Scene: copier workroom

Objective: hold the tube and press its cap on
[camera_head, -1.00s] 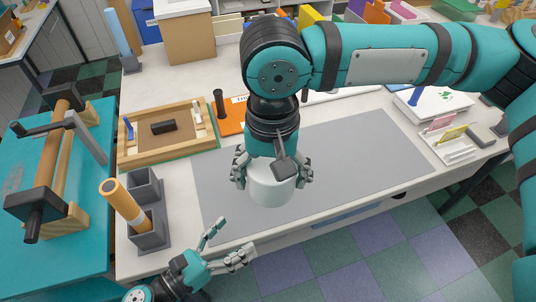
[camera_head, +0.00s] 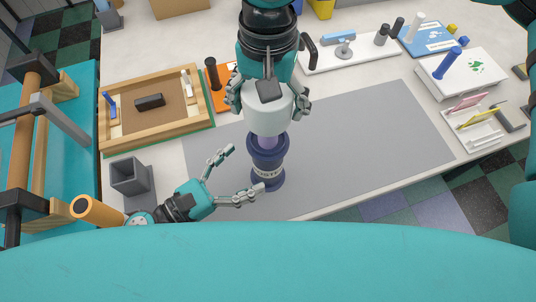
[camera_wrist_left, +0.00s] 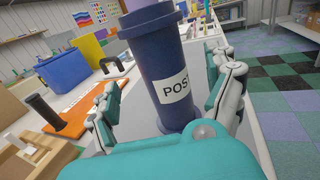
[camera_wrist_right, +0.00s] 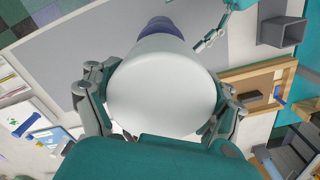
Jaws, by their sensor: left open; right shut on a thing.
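The cap shows large in the right wrist view (camera_wrist_right: 162,88).
A wooden tray (camera_head: 165,140) and a grey square holder (camera_head: 130,178) stand to the left, with an orange tube (camera_head: 90,208) nearby. A white box (camera_head: 462,75) and card rack (camera_head: 480,130) stand at the right. The mat's right half is clear.

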